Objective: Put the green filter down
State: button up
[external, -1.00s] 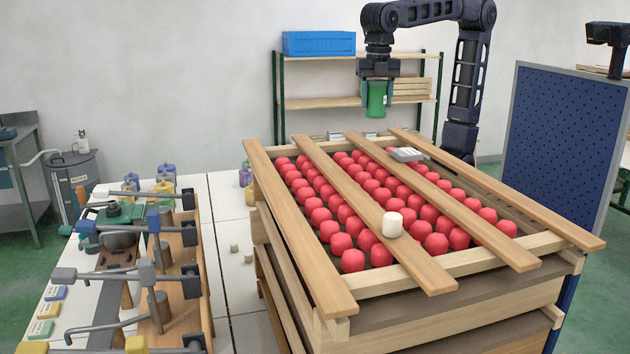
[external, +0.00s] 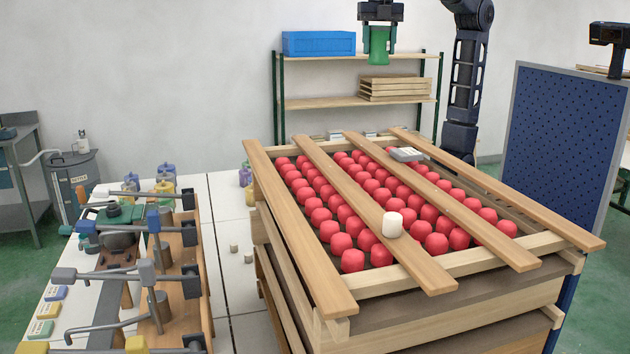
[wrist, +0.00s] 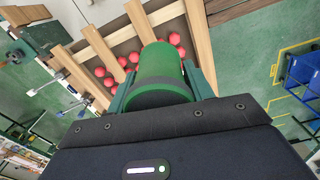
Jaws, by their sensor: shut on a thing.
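The green filter (external: 377,45) is a green cylinder held between the jaws of my gripper (external: 378,42), high above the far side of the crate in the external view. In the wrist view the filter (wrist: 160,78) sits between the two fingers of my gripper (wrist: 160,88), with a dark band around it. My gripper is shut on it. The filter touches nothing below; it hangs in the air in front of the shelf wall.
A wooden crate (external: 450,268) holds many red pieces (external: 352,260) under several planks (external: 425,255). A shelf (external: 320,104) with a blue bin (external: 318,43) stands behind. A white table with clamps (external: 150,222) is left.

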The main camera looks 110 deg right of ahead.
jog(key=a+n, duration=0.9)
jog(key=a, duration=3)
jog(key=f, duration=2)
jog(key=shift+s, duration=0.25)
jog(key=o, duration=1)
jog(key=shift+f, duration=0.15)
